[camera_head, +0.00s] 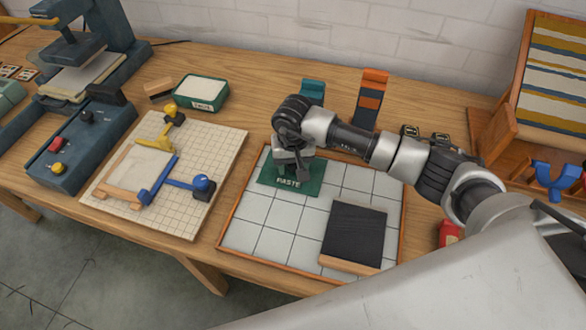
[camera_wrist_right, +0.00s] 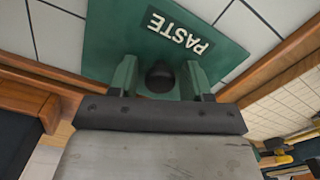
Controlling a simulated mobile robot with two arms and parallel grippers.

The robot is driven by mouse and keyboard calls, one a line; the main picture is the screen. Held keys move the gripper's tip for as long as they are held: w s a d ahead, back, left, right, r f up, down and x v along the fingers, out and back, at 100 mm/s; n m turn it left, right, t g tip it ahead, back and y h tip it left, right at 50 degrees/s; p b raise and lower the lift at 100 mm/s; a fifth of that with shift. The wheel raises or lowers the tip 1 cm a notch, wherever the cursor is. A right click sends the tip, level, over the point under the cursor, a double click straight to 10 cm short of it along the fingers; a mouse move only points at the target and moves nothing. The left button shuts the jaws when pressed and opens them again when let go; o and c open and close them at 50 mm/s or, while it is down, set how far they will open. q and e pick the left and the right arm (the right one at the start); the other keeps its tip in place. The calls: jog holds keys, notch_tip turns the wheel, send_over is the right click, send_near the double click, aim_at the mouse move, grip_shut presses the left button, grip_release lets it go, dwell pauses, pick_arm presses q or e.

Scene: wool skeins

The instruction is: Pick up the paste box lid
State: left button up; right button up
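The green paste box lid (camera_head: 310,188), marked PASTE, lies flat on the back left part of the white tiled board (camera_head: 262,240). It fills the top of the right wrist view (camera_wrist_right: 225,60), with a dark round knob (camera_wrist_right: 160,77) standing on it. My right gripper (camera_head: 293,172) points down over the lid. In the right wrist view its two green-toned fingers (camera_wrist_right: 160,84) stand on either side of the knob, with a small gap showing on each side. The green box (camera_head: 201,92) with white contents stands uncovered at the back. My left gripper is not in view.
A dark slab with a wooden edge (camera_head: 354,236) lies on the tiled board's front right. A cutting-grid board (camera_head: 205,200) with yellow and blue clamps is to the left. Orange and teal stands (camera_head: 370,98) are behind my right arm. A press (camera_head: 85,140) stands far left.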

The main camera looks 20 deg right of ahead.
jog(key=c, duration=0.7)
jog(key=shift+r, duration=0.2)
